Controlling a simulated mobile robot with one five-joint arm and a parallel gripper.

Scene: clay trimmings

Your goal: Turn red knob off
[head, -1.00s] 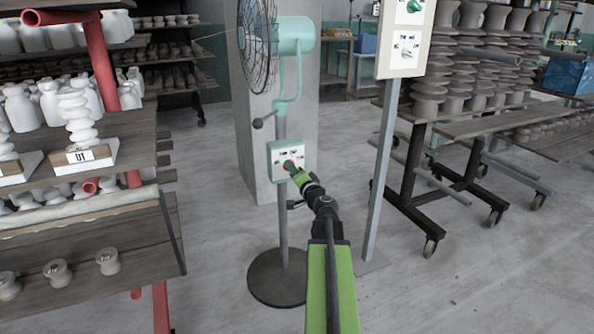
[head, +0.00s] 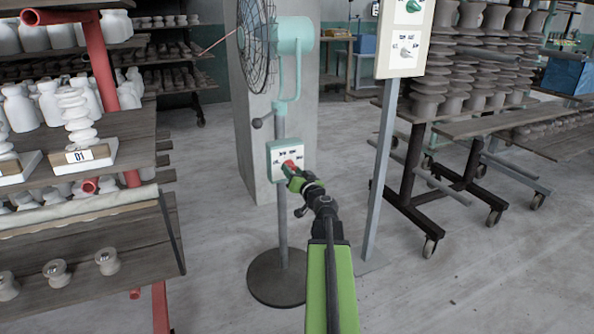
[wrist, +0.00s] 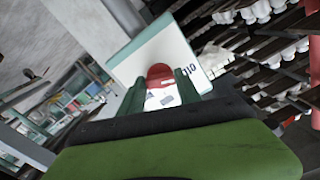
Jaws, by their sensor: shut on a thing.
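The red knob (head: 290,165) sits on the pale control box (head: 296,149) on the stand of a teal fan. My gripper (head: 293,172) is at the front of the box, shut on the knob, and hides part of it. In the wrist view, the red knob (wrist: 159,75) shows between the two dark green fingers of my gripper (wrist: 160,90). The box's white face (wrist: 130,66) with a teal edge lies behind it and looks tilted. The knob's exact pointer direction is too small to read.
The fan cage (head: 257,45) is above and left of the box, with a thin reddish strip (head: 218,42) beside it. A post (head: 383,170) with another panel (head: 405,35) stands right of my arm. Shelves of pottery (head: 85,170) are at left. Floor between is clear.

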